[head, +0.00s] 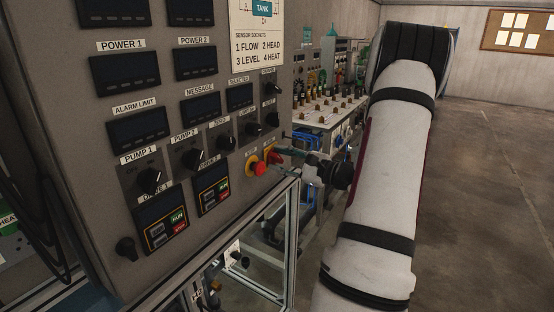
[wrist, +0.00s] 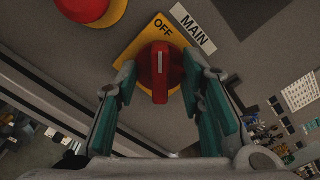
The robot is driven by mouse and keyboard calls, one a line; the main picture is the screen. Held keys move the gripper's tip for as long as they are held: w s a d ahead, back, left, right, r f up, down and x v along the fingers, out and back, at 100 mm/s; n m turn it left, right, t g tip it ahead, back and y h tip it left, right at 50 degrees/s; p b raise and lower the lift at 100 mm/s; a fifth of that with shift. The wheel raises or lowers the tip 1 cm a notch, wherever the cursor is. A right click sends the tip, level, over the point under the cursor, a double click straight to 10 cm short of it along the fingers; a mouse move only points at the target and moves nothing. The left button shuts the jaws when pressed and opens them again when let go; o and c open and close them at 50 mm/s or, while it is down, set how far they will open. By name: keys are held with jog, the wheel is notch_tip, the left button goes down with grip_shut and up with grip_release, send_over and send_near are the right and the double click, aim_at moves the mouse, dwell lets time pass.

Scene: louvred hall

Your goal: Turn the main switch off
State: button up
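The main switch is a red rotary knob (wrist: 160,72) on a yellow plate (wrist: 136,52), beside a white MAIN label (wrist: 193,28). The word OFF is printed on the plate. The knob's handle stands upright in the wrist view, with its white line at the end nearer OFF. My gripper (wrist: 161,78) is open, its green-padded fingers on either side of the knob with gaps to the narrow handle. In the head view the knob (head: 275,157) shows at the panel's right edge, with my gripper (head: 296,157) reaching it from the right. The knob's lower edge is partly hidden there.
A red emergency button on yellow (head: 256,168) sits just left of the switch; it also shows in the wrist view (wrist: 88,8). Black knobs, dark displays and drive units fill the grey panel (head: 90,75). A bench with equipment (head: 325,112) stands behind; open floor lies right.

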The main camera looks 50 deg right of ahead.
jog(key=s+p, duration=0.1)
jog(key=s, duration=0.6)
jog(key=shift+d, duration=0.25)
jog(key=s+d, duration=0.1)
jog(key=s, duration=1.1)
